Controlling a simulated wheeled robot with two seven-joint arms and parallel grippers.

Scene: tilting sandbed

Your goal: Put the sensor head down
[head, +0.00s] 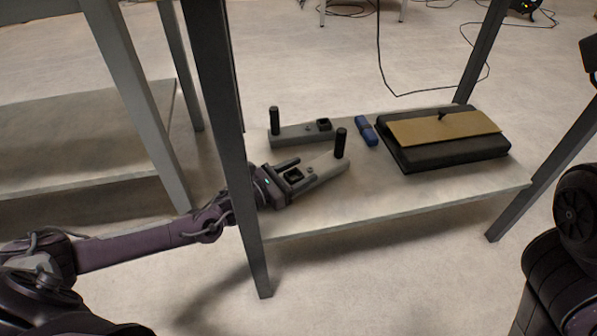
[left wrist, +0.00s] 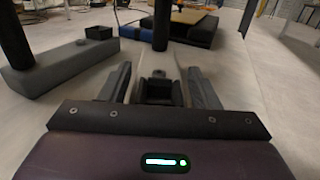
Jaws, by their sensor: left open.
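Two similar sensor heads, grey bars each with a black post and a small black block, lie on the low shelf (head: 400,197). The nearer, lighter sensor head (head: 327,169) appears to rest flat with its post upright. My left gripper (head: 299,172) is at its near end, open, with one finger on each side of the black block. In the left wrist view the block (left wrist: 158,92) sits between the open fingers (left wrist: 160,85), with gaps beside it. The darker sensor head (head: 293,135) lies behind, apart from the gripper. My right gripper is out of view.
A blue roll (head: 366,131) lies beside a black case (head: 440,153) with a tan board (head: 444,126) on top. A dark table leg (head: 226,130) stands close to my left wrist. The shelf's front right is clear.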

